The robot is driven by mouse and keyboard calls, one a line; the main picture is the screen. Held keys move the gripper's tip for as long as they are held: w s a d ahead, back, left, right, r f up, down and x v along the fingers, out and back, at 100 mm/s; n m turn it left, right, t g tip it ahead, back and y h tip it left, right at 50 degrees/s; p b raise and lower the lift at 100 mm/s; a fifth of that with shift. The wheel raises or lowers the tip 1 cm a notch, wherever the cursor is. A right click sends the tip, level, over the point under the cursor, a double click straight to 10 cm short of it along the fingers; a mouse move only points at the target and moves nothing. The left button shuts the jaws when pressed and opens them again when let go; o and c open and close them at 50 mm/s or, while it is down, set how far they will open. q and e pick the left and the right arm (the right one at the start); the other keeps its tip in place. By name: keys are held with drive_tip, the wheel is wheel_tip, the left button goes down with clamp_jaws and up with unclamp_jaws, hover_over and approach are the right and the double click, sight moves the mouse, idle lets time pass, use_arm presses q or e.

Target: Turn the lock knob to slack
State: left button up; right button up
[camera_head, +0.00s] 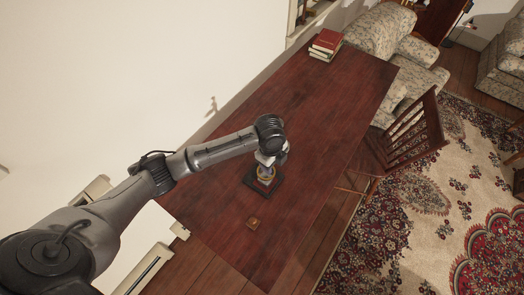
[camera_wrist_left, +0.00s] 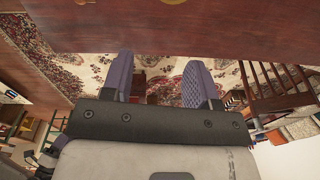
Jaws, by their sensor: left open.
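A dark square base (camera_head: 262,186) with a brass-coloured round part (camera_head: 265,178) on it stands on the red-brown table (camera_head: 318,115). This may be the lock knob, but it is small and partly covered by my gripper, so its turn position cannot be read. My left gripper (camera_head: 272,158) is right over it, and I cannot tell whether they touch. In the left wrist view my left gripper (camera_wrist_left: 160,60) has its two fingers wide apart with nothing between them. My right gripper is in neither view.
A small orange-brown square piece (camera_head: 253,222) lies on the table nearer to me. Stacked books (camera_head: 326,43) lie at the far end. A wooden chair (camera_head: 408,135) stands at the right edge. The table between base and books is clear.

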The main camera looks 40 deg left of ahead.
use_arm(q)
drive_tip(key=w+a+r+m+b, duration=0.2)
drive_tip(key=w+a+r+b, duration=0.2)
drive_tip(key=w+a, duration=0.5)
drive_tip(key=shift+g+y, duration=0.3)
drive_tip(key=shift+g, duration=0.1)
drive_tip(key=f, duration=0.4)
drive_tip(key=s+a+f, duration=0.1)
drive_tip(key=f, duration=0.3)
drive_tip(key=s+f, duration=0.1)
drive_tip(key=f, duration=0.3)
drive_tip(key=shift+a+f, duration=0.35)
drive_tip(key=shift+a, duration=0.05)
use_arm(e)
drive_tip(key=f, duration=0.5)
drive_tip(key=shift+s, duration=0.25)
use_arm(q)
drive_tip(key=shift+c, duration=0.3)
